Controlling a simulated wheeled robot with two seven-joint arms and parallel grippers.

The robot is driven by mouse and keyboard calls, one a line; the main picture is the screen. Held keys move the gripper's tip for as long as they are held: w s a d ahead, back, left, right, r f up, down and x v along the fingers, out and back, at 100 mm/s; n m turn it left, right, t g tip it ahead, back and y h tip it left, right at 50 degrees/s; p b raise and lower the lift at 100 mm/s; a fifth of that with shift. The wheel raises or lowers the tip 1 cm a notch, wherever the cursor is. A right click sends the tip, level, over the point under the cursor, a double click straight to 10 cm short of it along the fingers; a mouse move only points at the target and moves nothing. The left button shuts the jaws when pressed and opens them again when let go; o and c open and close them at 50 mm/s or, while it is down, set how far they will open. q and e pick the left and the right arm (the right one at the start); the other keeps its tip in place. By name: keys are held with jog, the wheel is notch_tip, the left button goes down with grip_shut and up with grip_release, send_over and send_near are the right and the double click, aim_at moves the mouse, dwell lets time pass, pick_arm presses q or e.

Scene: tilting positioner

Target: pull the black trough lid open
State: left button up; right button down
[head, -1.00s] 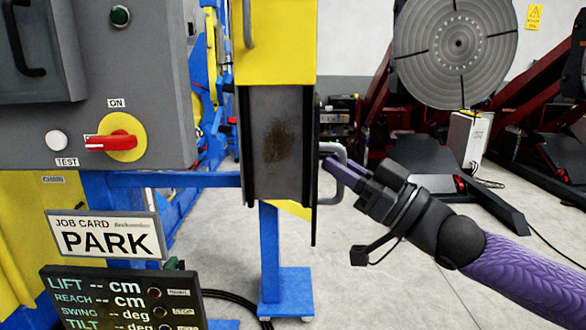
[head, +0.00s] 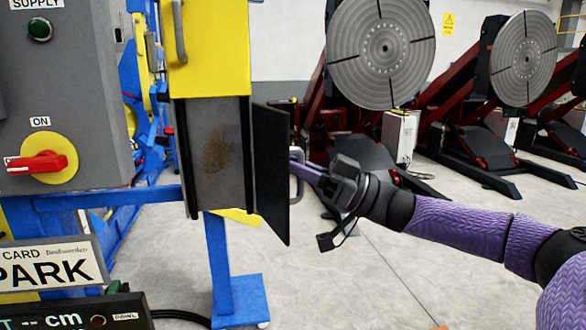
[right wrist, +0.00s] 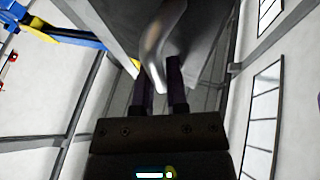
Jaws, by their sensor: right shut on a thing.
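The black trough lid (head: 271,175) stands swung out at the right side of the open grey trough (head: 216,150), below a yellow box. Its grey bar handle (head: 297,188) is on the lid's right-hand face. My right gripper (head: 299,165) is shut on this handle, reaching in from the right. In the right wrist view, the handle (right wrist: 158,48) runs down between the two dark fingers of my right gripper (right wrist: 160,75). The trough's inside shows a brown stain or dirt patch. My left gripper is not in view.
A grey control cabinet (head: 75,100) with a red switch stands at the left, above a PARK job card (head: 45,270). A blue post (head: 222,262) is under the trough. Round-faced positioners (head: 381,50) stand behind. The floor right of the lid is open.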

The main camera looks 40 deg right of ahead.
jog(key=c, duration=0.9)
grip_release()
jog(key=shift+w, duration=0.1)
jog(key=b+v, duration=0.6)
jog(key=v, duration=0.4)
